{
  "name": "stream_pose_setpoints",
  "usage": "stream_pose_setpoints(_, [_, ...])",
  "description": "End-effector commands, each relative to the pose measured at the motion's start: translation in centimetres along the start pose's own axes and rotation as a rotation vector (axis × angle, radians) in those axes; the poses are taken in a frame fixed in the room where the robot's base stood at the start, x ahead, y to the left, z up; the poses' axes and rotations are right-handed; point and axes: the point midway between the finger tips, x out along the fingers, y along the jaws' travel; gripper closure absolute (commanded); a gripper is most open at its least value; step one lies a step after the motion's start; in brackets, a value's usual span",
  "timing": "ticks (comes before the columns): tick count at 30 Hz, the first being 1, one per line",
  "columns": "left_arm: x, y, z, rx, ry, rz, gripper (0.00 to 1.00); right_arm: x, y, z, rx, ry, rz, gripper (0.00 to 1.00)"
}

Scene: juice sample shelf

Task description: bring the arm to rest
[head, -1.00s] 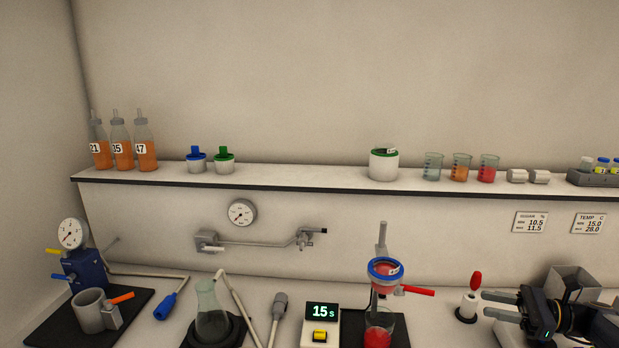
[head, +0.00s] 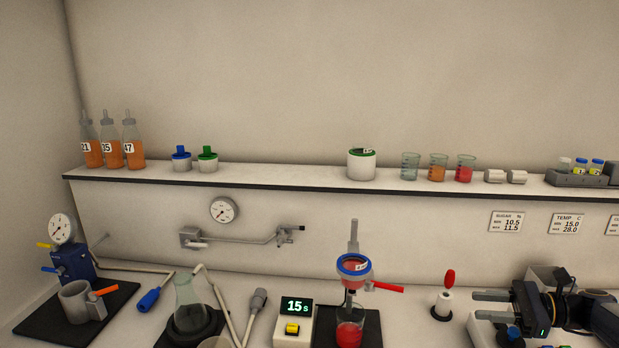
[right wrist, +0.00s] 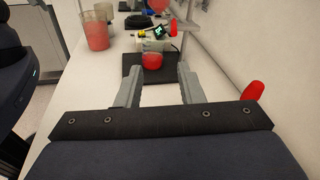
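My right gripper (head: 476,306) is at the lower right in the head view, level above the bench. Its two fingers are apart, and nothing is between them. In the right wrist view the open fingers (right wrist: 154,88) point along the bench, with a beaker of red liquid (right wrist: 152,61) showing beyond the gap. In the head view the gripper is just right of a small white stand with a red knob (head: 449,277), apart from it. My left gripper does not show; a dark shape at the left edge of the right wrist view is cut off.
A red-filled beaker (head: 350,330) stands under a blue-rimmed funnel (head: 353,265) with a red handle. A timer (head: 296,318) reads 15 s. A flask (head: 187,300) and a blue pump (head: 75,264) stand left. The shelf (head: 290,182) holds bottles, beakers and jars.

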Motion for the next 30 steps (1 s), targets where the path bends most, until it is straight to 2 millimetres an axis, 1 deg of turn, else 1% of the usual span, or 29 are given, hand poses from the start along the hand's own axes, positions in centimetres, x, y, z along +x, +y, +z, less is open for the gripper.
stream_pose_setpoints(1, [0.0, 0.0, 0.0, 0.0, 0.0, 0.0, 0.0, 0.6, 0.4, 0.7, -0.024, 0.025, 0.014, 0.66])
stream_pose_setpoints(5, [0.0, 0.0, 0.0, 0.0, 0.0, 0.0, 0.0, 2.5, 2.0, 2.4, -0.101, 0.104, 0.056, 0.66])
stream_pose_setpoints(8, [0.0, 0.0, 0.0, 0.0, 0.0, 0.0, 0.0, 4.0, 3.8, 3.8, -0.181, 0.182, 0.098, 0.66])
stream_pose_setpoints(11, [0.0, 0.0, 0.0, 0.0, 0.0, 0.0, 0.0, 5.6, 6.3, 5.3, -0.29, 0.274, 0.151, 0.66])
stream_pose_setpoints(14, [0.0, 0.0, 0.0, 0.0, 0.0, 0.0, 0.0, 7.1, 9.9, 6.8, -0.446, 0.39, 0.222, 0.66])
stream_pose_setpoints(15, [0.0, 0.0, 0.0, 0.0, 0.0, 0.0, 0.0, 7.6, 11.8, 7.3, -0.525, 0.442, 0.256, 0.66])
stream_pose_setpoints(17, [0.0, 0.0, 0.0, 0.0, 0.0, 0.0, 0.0, 8.1, 14.7, 7.9, -0.651, 0.52, 0.309, 0.66])
stream_pose_setpoints(18, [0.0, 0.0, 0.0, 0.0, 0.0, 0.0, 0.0, 8.2, 16.7, 8.0, -0.739, 0.568, 0.346, 0.66])
stream_pose_setpoints(20, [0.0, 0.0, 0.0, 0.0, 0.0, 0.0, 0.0, 8.3, 19.6, 8.0, -0.871, 0.635, 0.4, 0.66])
stream_pose_setpoints(21, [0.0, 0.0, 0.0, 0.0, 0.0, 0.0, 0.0, 8.2, 21.5, 7.9, -0.964, 0.676, 0.436, 0.66])
stream_pose_setpoints(23, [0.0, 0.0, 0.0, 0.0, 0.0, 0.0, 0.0, 8.0, 24.2, 7.4, -1.101, 0.732, 0.488, 0.66])
stream_pose_setpoints(24, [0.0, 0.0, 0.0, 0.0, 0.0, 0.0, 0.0, 7.9, 25.8, 7.0, -1.191, 0.764, 0.523, 0.66])
stream_pose_setpoints(27, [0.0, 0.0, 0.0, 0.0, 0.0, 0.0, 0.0, 7.5, 29.1, 5.6, -1.393, 0.828, 0.595, 0.66])
stream_pose_setpoints(30, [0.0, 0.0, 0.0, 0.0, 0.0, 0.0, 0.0, 7.4, 31.3, 4.3, -1.547, 0.868, 0.65, 0.66])
